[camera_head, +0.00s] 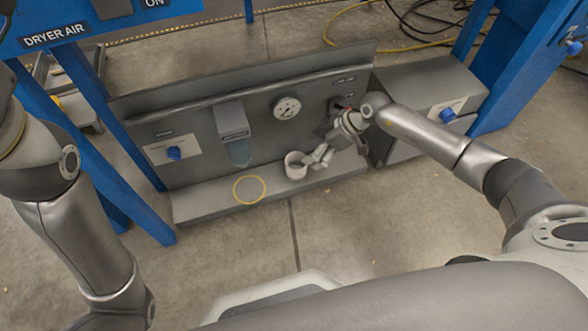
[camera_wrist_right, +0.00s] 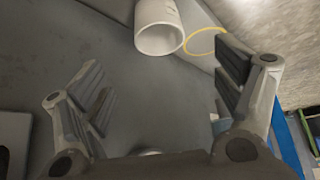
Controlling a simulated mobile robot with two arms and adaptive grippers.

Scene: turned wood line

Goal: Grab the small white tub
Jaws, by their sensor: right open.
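The small white tub (camera_head: 296,165) stands upright on the grey ledge (camera_head: 205,204), right of a yellow ring outline. In the right wrist view the tub (camera_wrist_right: 158,30) is at the top, ahead of the fingertips and partly cut off by the frame's edge. My right gripper (camera_head: 322,156) is just right of the tub in the head view. In its wrist view the right gripper (camera_wrist_right: 165,85) has its fingers wide apart with nothing between them. My left arm comes in at the left of the head view, but its gripper is out of frame.
A yellow ring (camera_head: 250,190) is marked on the ledge. Blue posts stand on both sides. The ledge left of the ring is clear.

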